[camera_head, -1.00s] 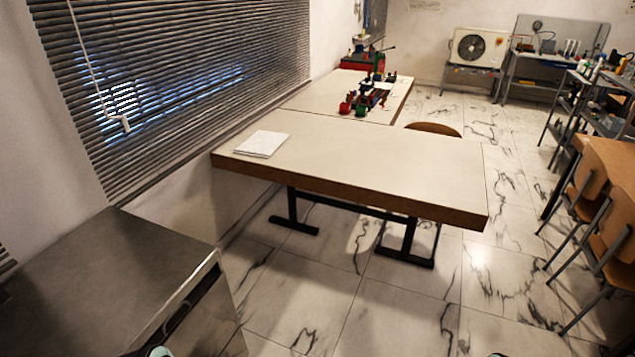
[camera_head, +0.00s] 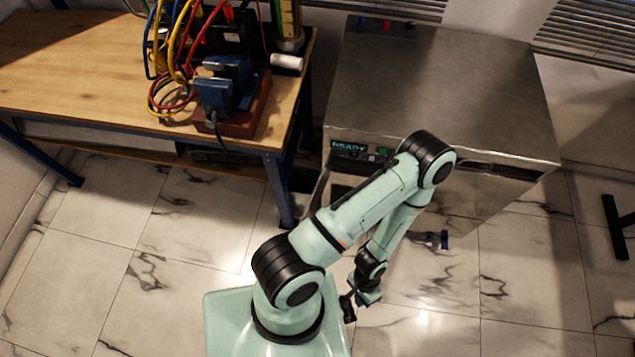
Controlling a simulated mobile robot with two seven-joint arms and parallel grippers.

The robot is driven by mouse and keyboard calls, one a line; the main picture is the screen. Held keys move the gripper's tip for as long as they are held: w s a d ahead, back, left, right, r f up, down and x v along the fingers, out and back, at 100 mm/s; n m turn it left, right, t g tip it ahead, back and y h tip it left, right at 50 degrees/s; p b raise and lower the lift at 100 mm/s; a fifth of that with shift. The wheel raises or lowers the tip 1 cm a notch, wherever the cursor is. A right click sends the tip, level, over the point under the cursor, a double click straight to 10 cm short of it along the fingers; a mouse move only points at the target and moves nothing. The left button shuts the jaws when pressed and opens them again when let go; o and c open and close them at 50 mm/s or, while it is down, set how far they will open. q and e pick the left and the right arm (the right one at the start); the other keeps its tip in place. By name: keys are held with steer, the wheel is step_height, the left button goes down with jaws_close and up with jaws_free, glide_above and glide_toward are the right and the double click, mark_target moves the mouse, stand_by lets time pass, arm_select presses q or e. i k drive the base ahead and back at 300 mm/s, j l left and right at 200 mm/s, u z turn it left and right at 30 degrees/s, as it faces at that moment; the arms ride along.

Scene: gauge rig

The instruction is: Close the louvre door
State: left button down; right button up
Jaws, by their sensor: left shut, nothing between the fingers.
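The stainless steel cabinet (camera_head: 440,85) stands at the upper right, with a lit READY display (camera_head: 349,146) at its front left. Its front is largely behind my left arm. A plain metal panel (camera_head: 465,205) shows below the top edge, right of the arm. I cannot make out louvres, nor tell whether this is the louvre door or how far it is open. My left gripper (camera_head: 358,302) is low in front of the cabinet, below the elbow, pointing down. It is shut and empty, and seems apart from the cabinet. My right gripper is out of view.
A wooden workbench (camera_head: 75,50) with blue legs stands at the left, close to the cabinet. It carries a blue vise (camera_head: 225,85) and coloured cables. Marble-tiled floor (camera_head: 195,225) is open in front of the bench and at the lower right. A dark table foot (camera_head: 615,225) is at the right edge.

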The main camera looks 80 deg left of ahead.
mark_target(321, 183)
steer(key=k+j, duration=0.25)
steer(key=k, duration=0.15)
steer(key=k+j, duration=0.3)
steer(key=k+j+u, duration=0.1)
steer(key=u, duration=0.3)
steer(key=k+j+u, duration=0.15)
steer(key=u, duration=0.3)
steer(key=k+j+u, duration=0.2)
steer(key=u, duration=0.2)
steer(key=j+u, duration=0.25)
steer(key=j, duration=0.6)
